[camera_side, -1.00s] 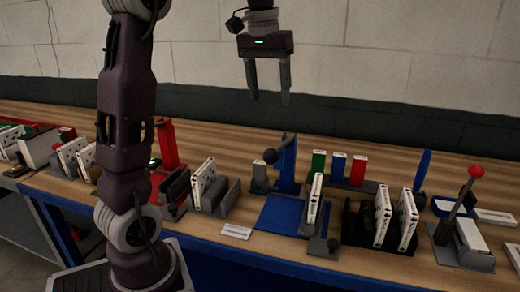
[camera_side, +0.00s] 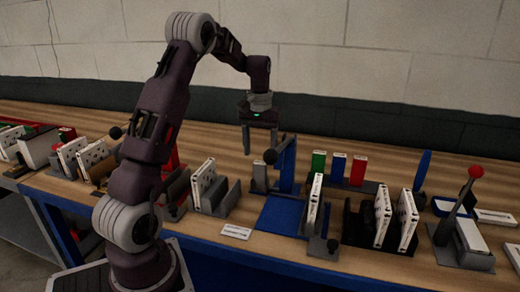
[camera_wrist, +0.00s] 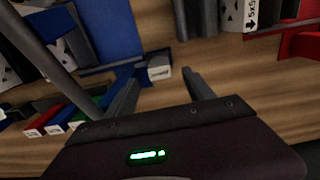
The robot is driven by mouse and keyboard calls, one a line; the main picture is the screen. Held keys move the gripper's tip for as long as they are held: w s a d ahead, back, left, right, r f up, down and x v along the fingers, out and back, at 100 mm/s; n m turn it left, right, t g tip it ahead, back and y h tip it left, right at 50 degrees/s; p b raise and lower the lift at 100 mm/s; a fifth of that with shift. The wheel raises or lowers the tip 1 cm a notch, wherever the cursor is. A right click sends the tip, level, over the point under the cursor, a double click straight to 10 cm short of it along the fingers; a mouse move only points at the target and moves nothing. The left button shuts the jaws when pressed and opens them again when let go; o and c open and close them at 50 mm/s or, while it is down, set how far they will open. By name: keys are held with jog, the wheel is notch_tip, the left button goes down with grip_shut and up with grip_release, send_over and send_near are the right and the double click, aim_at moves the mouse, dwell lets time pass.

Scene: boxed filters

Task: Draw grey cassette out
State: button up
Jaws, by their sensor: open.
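In the wrist view my gripper (camera_wrist: 160,80) has a finger on either side of the cassette's line. How deep the cassette sits in its base cannot be told.
The blue lever fixture (camera_side: 286,166) with a dark knob rises close to the right of the cassette. Green (camera_side: 319,162), blue (camera_side: 338,167) and red (camera_side: 358,171) cassettes stand in a rack farther right. White filters in grey holders stand at the front left.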

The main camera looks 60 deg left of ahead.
aim_at(260, 163)
notch_tip(260, 163, down, 7)
jog(key=shift+f, duration=0.15)
jog(key=shift+c, duration=0.2)
grip_shut()
jog(key=shift+r, duration=3.3)
notch_tip(260, 163, up, 9)
